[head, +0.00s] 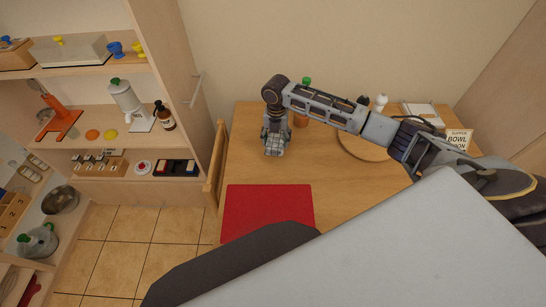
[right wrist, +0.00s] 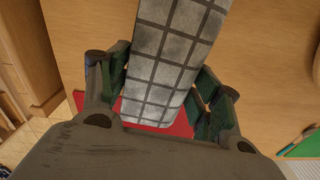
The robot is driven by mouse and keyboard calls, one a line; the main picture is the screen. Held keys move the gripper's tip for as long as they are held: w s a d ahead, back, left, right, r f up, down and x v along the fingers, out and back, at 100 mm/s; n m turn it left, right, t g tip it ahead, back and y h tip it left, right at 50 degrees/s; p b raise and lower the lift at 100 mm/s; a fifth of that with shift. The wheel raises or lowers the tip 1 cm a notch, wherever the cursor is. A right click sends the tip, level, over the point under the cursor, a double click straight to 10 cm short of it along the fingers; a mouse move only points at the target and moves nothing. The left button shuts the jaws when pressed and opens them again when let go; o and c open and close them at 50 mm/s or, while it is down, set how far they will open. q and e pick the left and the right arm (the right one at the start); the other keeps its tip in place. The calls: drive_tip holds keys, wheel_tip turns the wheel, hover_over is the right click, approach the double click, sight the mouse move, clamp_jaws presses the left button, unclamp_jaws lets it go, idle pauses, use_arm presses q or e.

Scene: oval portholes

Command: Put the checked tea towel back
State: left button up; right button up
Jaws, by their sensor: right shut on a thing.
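The checked tea towel (right wrist: 172,62) is grey with dark lines and shows in the right wrist view. It lies between the fingers of my right gripper (right wrist: 163,82), which is shut on it. In the head view my right gripper (head: 275,146) is over the left part of the wooden table (head: 330,185), behind the red mat (head: 268,208). I cannot make out the towel clearly there. My left gripper is not in view.
A wooden rail (head: 216,165) runs along the table's left edge. A pale bar (head: 197,90) is on the shelf unit's side. A round board (head: 362,146), bottles and a sign (head: 458,140) stand towards the back right. Shelves (head: 95,120) with kitchenware fill the left.

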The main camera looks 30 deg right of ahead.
drive_tip(key=shift+s+n, duration=0.25)
drive_tip(key=shift+n, duration=0.55)
drive_tip(key=shift+f, duration=0.1)
hover_over(276, 160)
drive_tip(key=shift+f, duration=3.05)
drive_tip(key=shift+f, duration=1.85)
drive_tip(key=shift+f, duration=0.15)
drive_tip(key=o, duration=0.9)
drive_tip(key=shift+r, duration=0.2)
